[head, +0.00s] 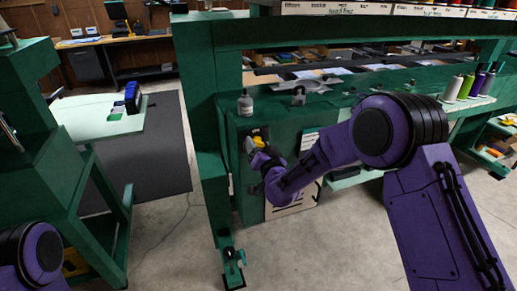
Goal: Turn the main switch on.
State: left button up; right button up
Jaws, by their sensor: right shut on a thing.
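The main switch (258,141) shows as a small yellow and dark patch on the front of the green machine frame (226,120), left of the middle of the head view. My right arm reaches across from the right to it. My right gripper (261,151) is at the switch, shut on it. The gripper covers most of the switch, so its knob and its setting cannot be read. My left gripper is not in view; only part of my left arm shows at the lower left.
Thread cones (466,86) stand on a shelf at the right. A table (85,117) with a blue item (132,97) is at the left. The floor (165,245) between the green frames is mostly open.

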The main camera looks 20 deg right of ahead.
jog(key=m+b, duration=0.1)
jog(key=m, duration=0.2)
jog(key=shift+d+m, duration=0.1)
jog(key=shift+m, duration=0.2)
jog(key=m+b, duration=0.1)
jog(key=m, duration=0.1)
jog(key=shift+d+m, duration=0.1)
jog(key=shift+m, duration=0.3)
jog(key=m+b, duration=0.3)
jog(key=m, duration=0.2)
jog(key=shift+d, duration=0.1)
jog(key=shift+m, duration=0.4)
jog(key=o, duration=1.1)
jog(key=shift+c, duration=0.2)
jog(key=s+b, duration=0.2)
jog(key=s, duration=0.8)
jog(key=shift+s+d, duration=0.15)
jog(key=shift+s, duration=0.15)
